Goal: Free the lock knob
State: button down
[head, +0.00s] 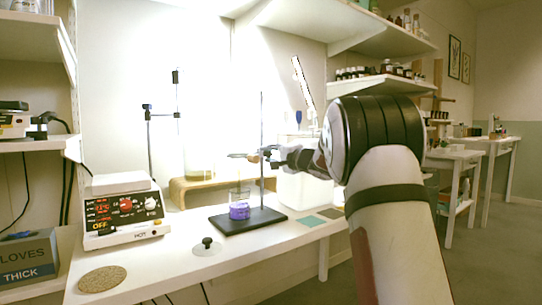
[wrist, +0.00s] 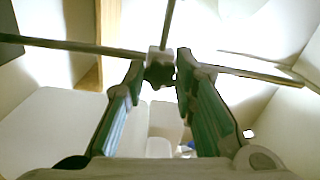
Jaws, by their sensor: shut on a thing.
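The dark lock knob (wrist: 160,74) sits on a pale clamp block (wrist: 161,54) on the stand's upright rod, at the top centre of the wrist view. My gripper (wrist: 160,76) has its green-sided fingers on either side of the knob, shut on it. In the head view my gripper (head: 274,157) reaches in from the right to the stand rod (head: 262,112). The stand's black base (head: 272,214) rests on the white bench. A glass with purple contents (head: 239,211) stands on the base. The knob itself is not clear in the head view.
A hotplate (head: 123,212) with red digits is at left, with a cork mat (head: 102,279) in front. A small black-knobbed piece (head: 207,245) lies near the bench's front edge. A wooden riser (head: 190,190) stands behind. Shelves hang above. Thin horizontal rods cross the wrist view.

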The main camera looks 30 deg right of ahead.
jog(key=n, duration=0.6)
jog(key=shift+f+n, duration=0.1)
jog(key=shift+n, duration=0.2)
jog(key=n, duration=0.6)
jog(key=shift+d, duration=0.1)
dwell(0.3)
jog(key=c, duration=1.3)
grip_release()
jog(key=s, duration=1.2)
jog(key=shift+d, duration=0.2)
